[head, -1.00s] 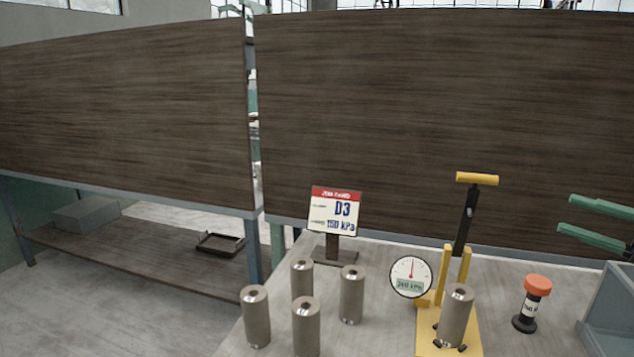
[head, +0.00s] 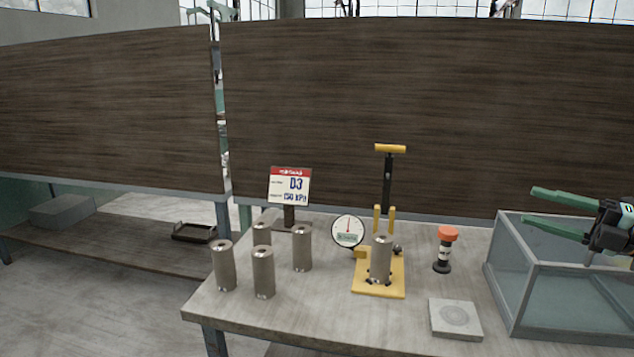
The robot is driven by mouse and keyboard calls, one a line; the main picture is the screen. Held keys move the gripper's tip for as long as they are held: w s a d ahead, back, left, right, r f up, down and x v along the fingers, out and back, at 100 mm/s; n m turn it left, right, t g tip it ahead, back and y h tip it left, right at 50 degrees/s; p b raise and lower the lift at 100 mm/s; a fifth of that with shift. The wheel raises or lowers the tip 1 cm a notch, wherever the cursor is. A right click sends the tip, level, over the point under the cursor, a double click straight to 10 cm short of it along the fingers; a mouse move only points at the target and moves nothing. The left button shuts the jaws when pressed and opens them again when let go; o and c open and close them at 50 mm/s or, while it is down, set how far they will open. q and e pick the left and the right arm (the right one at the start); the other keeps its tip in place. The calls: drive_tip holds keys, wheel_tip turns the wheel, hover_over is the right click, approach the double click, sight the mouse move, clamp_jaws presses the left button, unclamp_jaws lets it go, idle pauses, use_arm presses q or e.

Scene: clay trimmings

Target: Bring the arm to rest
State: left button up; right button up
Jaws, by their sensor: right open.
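My right gripper (head: 560,213) comes in from the right edge with its two green fingers spread apart and nothing between them. It is above the glass-sided bin (head: 545,290) at the table's right end. My left gripper is not in view.
A yellow press (head: 378,290) holds a grey cylinder (head: 381,258). Several more cylinders (head: 263,272) stand to its left, by a D3 sign (head: 290,186). A gauge (head: 348,231), an orange-capped stamp (head: 446,248) and a square plate (head: 455,319) share the table (head: 320,315).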

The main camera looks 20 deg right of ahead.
wheel_tip(320, 180, down, 20)
drive_tip(key=w+a+m+t+h, duration=0.1)
drive_tip(key=a+m+t+h, duration=0.2)
drive_tip(key=m+h, duration=0.55)
drive_tip(key=s+a+f+m+g+h+p, duration=0.1)
drive_tip(key=s+a+f+m, duration=0.1)
drive_tip(key=a+f+m, duration=0.45)
drive_tip(key=s+a+f+m+g+h+p, duration=0.15)
drive_tip(key=f+m, duration=0.25)
drive_tip(key=f, duration=0.6)
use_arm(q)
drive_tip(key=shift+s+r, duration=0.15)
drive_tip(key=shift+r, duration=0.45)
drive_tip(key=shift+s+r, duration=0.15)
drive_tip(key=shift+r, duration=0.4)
use_arm(e)
drive_tip(key=s+a+f+m+g, duration=0.2)
drive_tip(key=s+a+f, duration=0.2)
drive_tip(key=a, duration=0.5)
drive_tip(key=s+a+f+m+g+y, duration=0.1)
drive_tip(key=s+a+f, duration=0.3)
drive_tip(key=a, duration=0.4)
drive_tip(key=s+a+f+m+g+y, duration=0.1)
drive_tip(key=s+a+f+m+g, duration=0.2)
drive_tip(key=a, duration=0.6)
drive_tip(key=shift+s+a+f, duration=0.3)
drive_tip(key=shift+s+f, duration=0.25)
drive_tip(key=shift+s, duration=0.2)
